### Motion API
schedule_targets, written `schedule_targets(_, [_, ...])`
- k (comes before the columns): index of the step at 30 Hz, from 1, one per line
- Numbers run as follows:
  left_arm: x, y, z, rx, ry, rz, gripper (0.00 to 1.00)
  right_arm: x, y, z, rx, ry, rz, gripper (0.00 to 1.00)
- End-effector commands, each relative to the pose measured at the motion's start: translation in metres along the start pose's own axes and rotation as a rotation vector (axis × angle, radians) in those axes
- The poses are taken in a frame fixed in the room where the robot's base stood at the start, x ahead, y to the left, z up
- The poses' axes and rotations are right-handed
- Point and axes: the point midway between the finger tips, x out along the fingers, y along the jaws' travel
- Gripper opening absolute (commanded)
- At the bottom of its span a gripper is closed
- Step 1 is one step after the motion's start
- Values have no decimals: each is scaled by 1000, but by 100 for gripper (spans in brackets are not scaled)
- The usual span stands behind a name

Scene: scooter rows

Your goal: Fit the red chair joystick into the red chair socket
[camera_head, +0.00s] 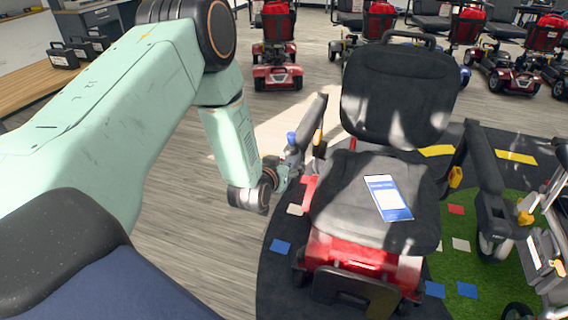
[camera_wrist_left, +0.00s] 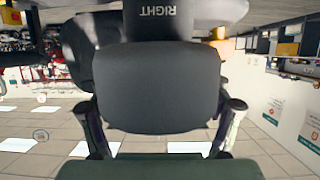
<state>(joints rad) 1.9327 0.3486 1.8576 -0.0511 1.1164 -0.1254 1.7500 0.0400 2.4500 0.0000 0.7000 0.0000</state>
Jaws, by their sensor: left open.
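The red chair, a scooter with a red base (camera_head: 345,255), a grey seat and a dark backrest (camera_head: 398,95), stands right of the middle in the head view. My left gripper (camera_head: 286,168) is beside its left armrest (camera_head: 313,118), low and partly hidden by the wrist. It is open. A small blue-topped part (camera_head: 291,138) shows just above the gripper; I cannot tell whether it is the joystick, or whether the gripper touches it. The socket cannot be made out. The left wrist view is upside down, filled by a dark grey body marked "RIGHT" (camera_wrist_left: 160,85). My right gripper is not in view.
A blue and white card (camera_head: 388,197) lies on the seat. The right armrest (camera_head: 490,195) sticks out beside a metal-framed thing (camera_head: 550,240) at the right edge. More red scooters (camera_head: 277,45) stand behind. Wooden floor (camera_head: 205,240) is clear on the left.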

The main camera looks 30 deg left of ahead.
Motion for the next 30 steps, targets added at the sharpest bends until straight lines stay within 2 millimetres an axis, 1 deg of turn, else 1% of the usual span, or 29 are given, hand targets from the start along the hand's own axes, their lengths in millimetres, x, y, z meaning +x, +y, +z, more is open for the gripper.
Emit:
schedule_targets(8, [-1,0,3,0,-7,0,79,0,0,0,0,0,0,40])
schedule_targets(11, [-7,0,3,0,-8,0,79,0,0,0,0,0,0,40])
schedule_targets(14, [-18,0,2,-2,-6,0,79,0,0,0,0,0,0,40])
schedule_targets(24, [-77,-1,1,-4,-5,-1,79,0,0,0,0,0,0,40])
schedule_targets(30, [-106,0,1,-2,-3,0,79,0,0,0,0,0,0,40])
